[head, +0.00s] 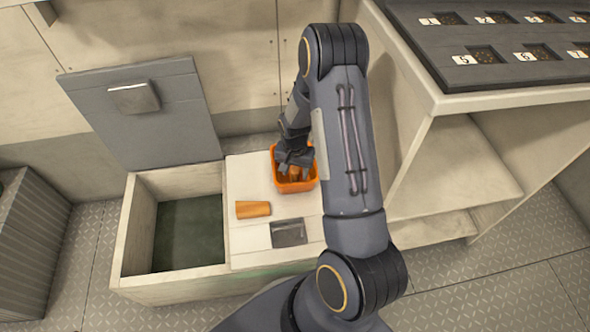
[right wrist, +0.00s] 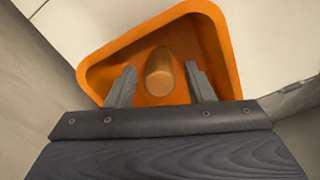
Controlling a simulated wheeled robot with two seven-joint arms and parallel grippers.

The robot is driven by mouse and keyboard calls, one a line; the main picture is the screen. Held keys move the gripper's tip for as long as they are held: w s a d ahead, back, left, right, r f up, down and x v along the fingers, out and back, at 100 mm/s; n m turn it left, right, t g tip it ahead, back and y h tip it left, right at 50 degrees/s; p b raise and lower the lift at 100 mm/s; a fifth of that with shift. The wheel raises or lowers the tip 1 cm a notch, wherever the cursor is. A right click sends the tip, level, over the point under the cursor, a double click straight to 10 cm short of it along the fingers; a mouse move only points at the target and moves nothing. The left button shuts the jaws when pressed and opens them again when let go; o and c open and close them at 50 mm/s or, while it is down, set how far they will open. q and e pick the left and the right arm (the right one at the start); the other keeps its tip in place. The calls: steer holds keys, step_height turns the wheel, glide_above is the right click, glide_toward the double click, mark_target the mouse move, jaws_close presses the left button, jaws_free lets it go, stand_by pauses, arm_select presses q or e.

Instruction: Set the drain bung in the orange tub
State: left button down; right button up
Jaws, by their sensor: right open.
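The orange tub (head: 298,187) stands on the white top of the locker, and its rim shows in the right wrist view (right wrist: 228,40). A tan-orange drain bung (right wrist: 159,72) is inside the tub. My right gripper (head: 295,158) reaches down into the tub from above. In the right wrist view its two fingers (right wrist: 159,85) are open, one on each side of the bung, with gaps showing. A second tan tapered plug (head: 253,209) lies on its side on the white top, left of the tub. My left gripper is not in view.
Left of the white top is an open locker bay (head: 188,235) with its grey lid (head: 150,125) raised behind it. A small grey plate (head: 289,232) is set in the white top. At the right, a shelf unit carries a numbered dark panel (head: 500,40).

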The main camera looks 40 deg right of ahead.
step_height(320, 180, up, 11)
steer(key=p, duration=0.5)
step_height(320, 180, up, 10)
steer(key=n+t+y, duration=0.1)
steer(key=t, duration=0.1)
glide_above(295, 170)
steer(key=s+a, duration=0.2)
steer(key=a, duration=0.1)
steer(key=s+a+r+n+t+y, duration=0.1)
steer(key=s+a+r+n, duration=0.3)
steer(key=s, duration=0.5)
steer(key=s+a+r+n+t+y, duration=0.1)
steer(key=s+a+r+n, duration=0.3)
steer(key=s+a+r, duration=0.5)
steer(key=shift+a+t+y, duration=0.2)
steer(key=shift+t+y, duration=0.2)
steer(key=shift+t, duration=0.4)
